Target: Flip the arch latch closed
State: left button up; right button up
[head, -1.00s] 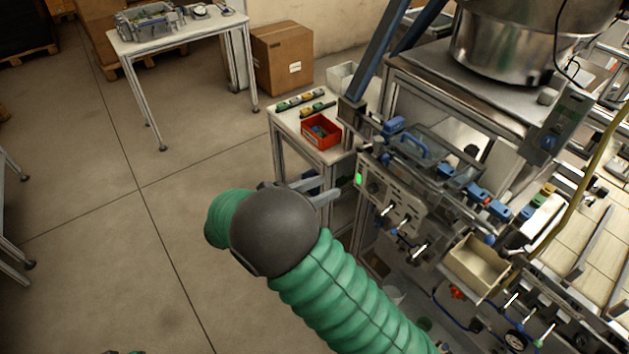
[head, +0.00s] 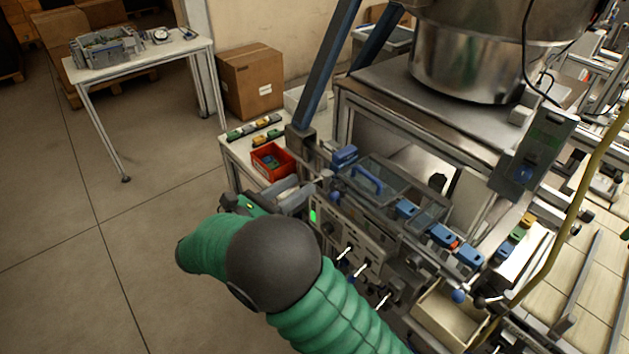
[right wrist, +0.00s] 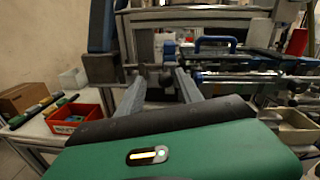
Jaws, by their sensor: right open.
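A blue arched handle (head: 366,180) stands on the clear cover (head: 392,190) of the machine in the head view. It also shows in the right wrist view (right wrist: 215,40), to the right of the fingers. I cannot tell whether this arch is the latch itself. My right gripper (head: 298,194) is at the left end of the machine front, left of the arch and apart from it. In the right wrist view its two grey fingers (right wrist: 160,85) are spread, with nothing between them. A small metal knob and rod (right wrist: 165,78) show beyond the fingertips. My left gripper is not in view.
A red bin (head: 272,162) and several small coloured parts lie on the side table left of the machine. A blue post (head: 325,75) rises close behind the gripper. Levers and a beige tray (head: 448,318) stick out of the machine front. The floor at left is clear.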

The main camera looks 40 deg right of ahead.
aim_at(318, 180)
jog(key=d, duration=0.3)
jog(key=shift+s+f, duration=0.1)
jog(key=shift+s, duration=0.1)
jog(key=shift+d, duration=0.15)
jog(key=shift+c, duration=1.7)
jog(key=shift+a, duration=0.65)
grip_shut()
jog(key=p, duration=0.1)
jog(key=r+t+p, duration=0.1)
jog(key=shift+s+n+p, duration=0.25)
jog(key=shift+n+p, duration=0.1)
jog(key=shift+n, duration=0.05)
jog(key=shift+s+f+n+t+y+p, duration=0.1)
jog(key=shift+f+n+t+y+p, duration=0.05)
jog(key=shift+n+t+y+p, duration=0.3)
jog(key=shift+d+f+t, duration=0.1)
jog(key=shift+f+t, duration=0.1)
jog(key=shift+t, duration=0.15)
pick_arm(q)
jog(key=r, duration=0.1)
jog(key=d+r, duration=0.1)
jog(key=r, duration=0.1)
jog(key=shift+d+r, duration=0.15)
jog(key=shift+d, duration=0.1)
pick_arm(e)
jog(key=shift+f, duration=0.1)
